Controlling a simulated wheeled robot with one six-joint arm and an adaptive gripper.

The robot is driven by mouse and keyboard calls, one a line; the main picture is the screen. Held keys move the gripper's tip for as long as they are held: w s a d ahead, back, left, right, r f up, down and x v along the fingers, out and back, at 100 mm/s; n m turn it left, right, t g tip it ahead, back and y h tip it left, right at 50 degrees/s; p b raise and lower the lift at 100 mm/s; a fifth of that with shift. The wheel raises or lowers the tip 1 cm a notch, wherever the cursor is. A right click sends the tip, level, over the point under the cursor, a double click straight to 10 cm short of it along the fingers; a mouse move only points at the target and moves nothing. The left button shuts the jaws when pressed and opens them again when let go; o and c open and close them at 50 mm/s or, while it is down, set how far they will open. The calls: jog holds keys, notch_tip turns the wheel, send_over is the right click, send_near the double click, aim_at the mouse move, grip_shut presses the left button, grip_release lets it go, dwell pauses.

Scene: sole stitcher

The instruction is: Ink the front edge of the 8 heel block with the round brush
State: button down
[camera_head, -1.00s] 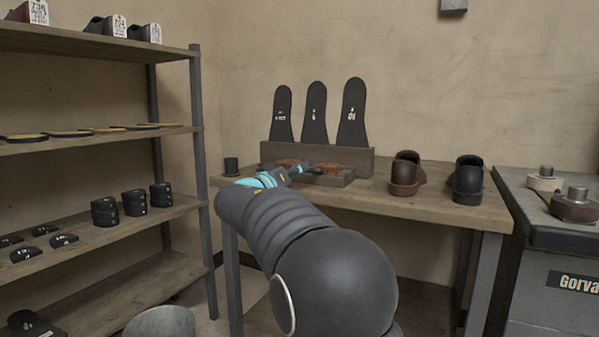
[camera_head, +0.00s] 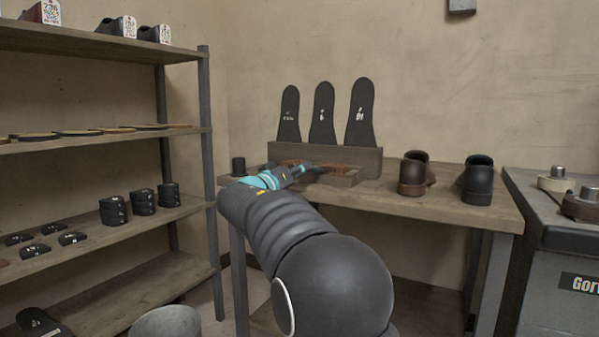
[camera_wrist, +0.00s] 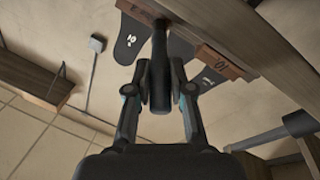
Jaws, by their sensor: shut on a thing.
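My gripper (camera_wrist: 160,88) is shut on a dark, round-handled tool, likely the round brush (camera_wrist: 160,60), standing upright in the wrist view. In the head view my gripper (camera_head: 300,170) is small and partly hidden behind my arm, over the bench near a wooden tray. The brush tip is not clear. Black heel blocks stand in stacks (camera_head: 113,210) on the left rack, with several flat ones (camera_head: 72,238) lying beside them. Their numbers are too small to read, so I cannot tell which is the 8.
A grey machine (camera_head: 565,240) is at right. The shelf rack's post (camera_head: 207,150) stands left of my arm.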

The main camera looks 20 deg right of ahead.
aim_at(313, 171)
jog(key=shift+s+d, duration=0.45)
jog(key=shift+s, duration=0.1)
jog(key=shift+s+d, duration=0.6)
jog(key=shift+s, duration=0.15)
jog(key=shift+s+d, duration=0.1)
jog(key=shift+s, duration=0.05)
jog(key=shift+s+d, duration=0.3)
jog(key=shift+s, duration=0.25)
jog(key=shift+s+d+r, duration=0.1)
jog(key=shift+s+d, duration=0.15)
